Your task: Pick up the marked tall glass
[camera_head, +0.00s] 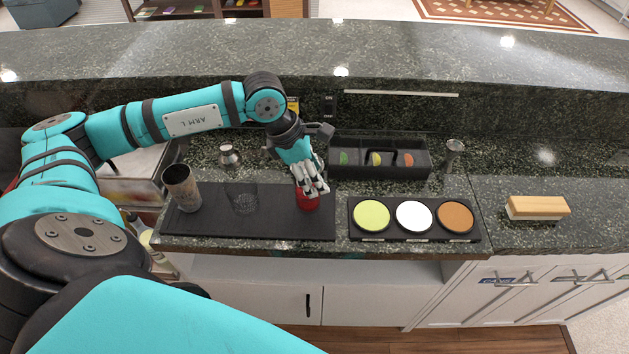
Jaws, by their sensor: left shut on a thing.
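A red thing (307,202), which appears to be the marked tall glass, stands at the right end of a black bar mat (270,228). Its upper part is hidden behind the fingers, so its full shape cannot be told. My left gripper (313,190) comes down over it from above and behind, shut on it. The glass is still at the mat, and I cannot tell whether it touches it. My right gripper is not in view.
A clear glass (242,198) and a metal shaker tin (182,188) stand left on the mat. A jigger (229,155), a garnish caddy (379,173), another jigger (453,154), a tray of three coloured discs (385,235) and a brush (538,208) surround it. A raised ledge (200,62) runs behind.

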